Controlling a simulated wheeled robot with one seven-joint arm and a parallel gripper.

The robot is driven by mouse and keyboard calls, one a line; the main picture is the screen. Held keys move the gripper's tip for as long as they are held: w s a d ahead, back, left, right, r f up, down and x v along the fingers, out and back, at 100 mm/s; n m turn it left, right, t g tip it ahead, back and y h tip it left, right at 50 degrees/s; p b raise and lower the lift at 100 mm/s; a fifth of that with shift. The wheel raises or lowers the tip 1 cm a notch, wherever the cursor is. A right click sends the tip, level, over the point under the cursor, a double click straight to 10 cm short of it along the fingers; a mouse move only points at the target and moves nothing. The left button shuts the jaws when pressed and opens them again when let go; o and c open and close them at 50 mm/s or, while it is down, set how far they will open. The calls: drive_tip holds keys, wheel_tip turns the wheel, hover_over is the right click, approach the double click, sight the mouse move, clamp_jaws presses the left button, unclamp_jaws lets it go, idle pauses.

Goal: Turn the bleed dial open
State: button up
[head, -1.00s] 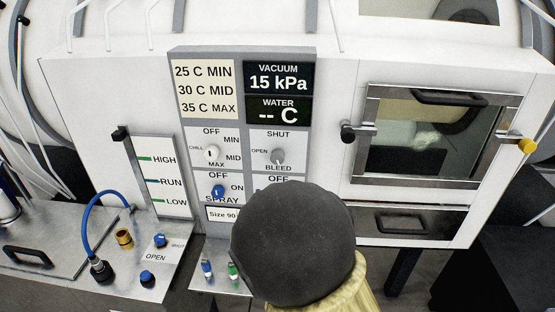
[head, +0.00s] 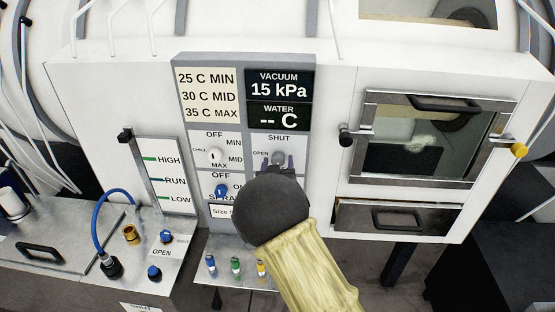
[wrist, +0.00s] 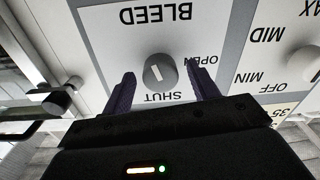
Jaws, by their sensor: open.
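The bleed dial (head: 279,157) is a small grey knob on a white plate marked SHUT above, OPEN to the left and BLEED below. In the wrist view the dial (wrist: 160,72) appears upside down, and its white mark seems to lie toward SHUT. My gripper (head: 278,165) is in front of the plate, its lower lettering hidden behind my wrist. In the wrist view the dark purple fingers of my gripper (wrist: 164,84) are open, one on each side of the dial, with visible gaps and no contact seen.
The chill knob (head: 214,156) is left of the bleed plate, with the blue spray knob (head: 222,190) below it. A door with a black handle (head: 446,104) is to the right; a dark knob (wrist: 54,102) projects beside my fingers in the wrist view. The vacuum display (head: 278,86) reads 15 kPa.

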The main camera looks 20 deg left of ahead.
drive_tip(key=shift+w, duration=0.15)
drive_tip(key=shift+c, duration=0.3)
drive_tip(key=shift+a, duration=0.1)
drive_tip(key=c, duration=0.9)
